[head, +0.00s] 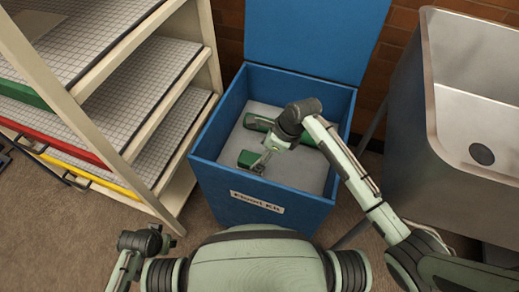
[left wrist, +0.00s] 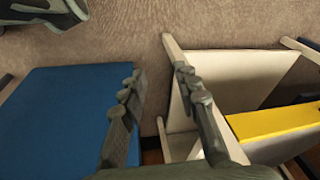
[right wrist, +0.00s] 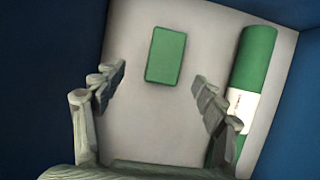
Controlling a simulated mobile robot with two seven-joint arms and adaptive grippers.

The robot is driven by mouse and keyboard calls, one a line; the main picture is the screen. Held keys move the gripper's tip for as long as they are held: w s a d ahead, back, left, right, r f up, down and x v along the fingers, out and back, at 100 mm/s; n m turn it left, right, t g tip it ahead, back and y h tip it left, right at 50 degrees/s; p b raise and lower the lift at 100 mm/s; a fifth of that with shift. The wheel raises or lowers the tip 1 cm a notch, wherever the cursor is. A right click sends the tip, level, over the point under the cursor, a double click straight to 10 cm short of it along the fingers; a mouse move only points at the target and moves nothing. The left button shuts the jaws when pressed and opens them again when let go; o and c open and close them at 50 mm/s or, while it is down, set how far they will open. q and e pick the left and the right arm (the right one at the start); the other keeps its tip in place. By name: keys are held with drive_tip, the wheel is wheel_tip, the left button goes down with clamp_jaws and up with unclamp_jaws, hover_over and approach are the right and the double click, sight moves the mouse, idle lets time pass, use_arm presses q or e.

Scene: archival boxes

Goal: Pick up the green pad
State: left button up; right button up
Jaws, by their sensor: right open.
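The green pad (right wrist: 166,55) is a small rectangular block lying flat on the pale floor of the blue box; it also shows in the head view (head: 249,159), partly covered by my gripper. My right gripper (right wrist: 154,82) is open and empty above the box floor, its fingers on either side of the pad's near end in the right wrist view, apart from it. In the head view the right gripper (head: 262,160) reaches down inside the box. My left gripper (left wrist: 155,90) is open and empty, outside the box, with the blue box front to its left.
A shelf rack (head: 120,100) with trays stands at left. A metal sink (head: 470,90) stands at right.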

sight(253, 159)
drive_tip(key=x, duration=0.2)
drive_tip(key=b+x, duration=0.1)
drive_tip(key=x, duration=0.3)
drive_tip(key=shift+w+a+f+b, duration=0.25)
drive_tip(key=shift+w+a+b, duration=0.05)
drive_tip(key=shift+w, duration=0.15)
drive_tip(key=shift+w+a+f, duration=0.1)
drive_tip(key=shift+a+f, duration=0.05)
drive_tip(key=shift+f, duration=0.1)
use_arm(q)
drive_tip(key=r, duration=0.2)
drive_tip(key=w+r, duration=0.1)
drive_tip(key=r, duration=0.1)
use_arm(e)
drive_tip(key=c, duration=1.3)
